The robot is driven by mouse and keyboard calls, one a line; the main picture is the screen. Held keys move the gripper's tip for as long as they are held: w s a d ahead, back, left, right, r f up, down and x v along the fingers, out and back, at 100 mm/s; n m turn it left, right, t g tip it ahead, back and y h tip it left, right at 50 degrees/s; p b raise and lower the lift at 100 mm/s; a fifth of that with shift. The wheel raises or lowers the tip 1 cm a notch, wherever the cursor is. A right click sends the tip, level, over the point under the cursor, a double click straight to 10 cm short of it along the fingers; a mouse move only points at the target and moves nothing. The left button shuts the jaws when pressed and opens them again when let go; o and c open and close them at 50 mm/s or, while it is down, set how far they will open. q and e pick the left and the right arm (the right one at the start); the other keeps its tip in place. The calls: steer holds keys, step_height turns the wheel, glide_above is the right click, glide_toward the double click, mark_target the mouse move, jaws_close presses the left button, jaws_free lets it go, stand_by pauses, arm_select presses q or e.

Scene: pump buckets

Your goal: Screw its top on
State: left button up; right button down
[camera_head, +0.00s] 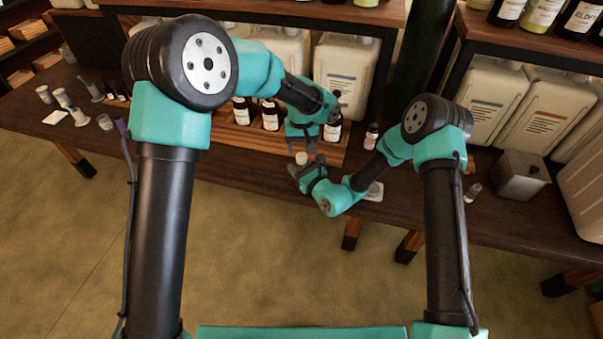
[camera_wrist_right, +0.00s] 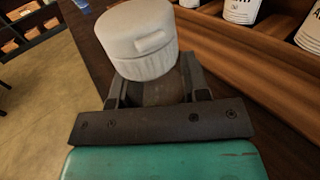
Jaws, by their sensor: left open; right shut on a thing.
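A small white round piece, like a ribbed cap or lidded pot with a raised bar on its top, is in my right gripper (camera_head: 307,168). The white piece (camera_wrist_right: 142,40) is large in the right wrist view, upright and slightly tilted in that picture, between the two dark fingers. In the head view the white piece (camera_head: 301,158) is small, near the table's front edge. My left gripper (camera_head: 301,147) is open and points down just above it. Whether its fingers touch the piece cannot be told. What lies under the piece is hidden.
A wooden rack (camera_head: 230,128) with several brown bottles stands behind the grippers. A small pink-labelled bottle (camera_head: 371,136) stands to the right. A grey metal box (camera_head: 520,177) is further right. Small cups and tools lie at the left. White canisters (camera_head: 346,72) line the back.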

mark_target(302, 155)
arm_select(q)
steer(key=shift+c, duration=0.3)
step_height(302, 155, up, 3)
steer(key=n, duration=0.5)
steer(key=shift+r, duration=0.2)
steer(key=shift+f, duration=0.1)
steer(key=shift+f, duration=3.95)
steer(key=c, duration=0.9)
steer(key=m, duration=0.6)
steer(key=shift+c, duration=0.2)
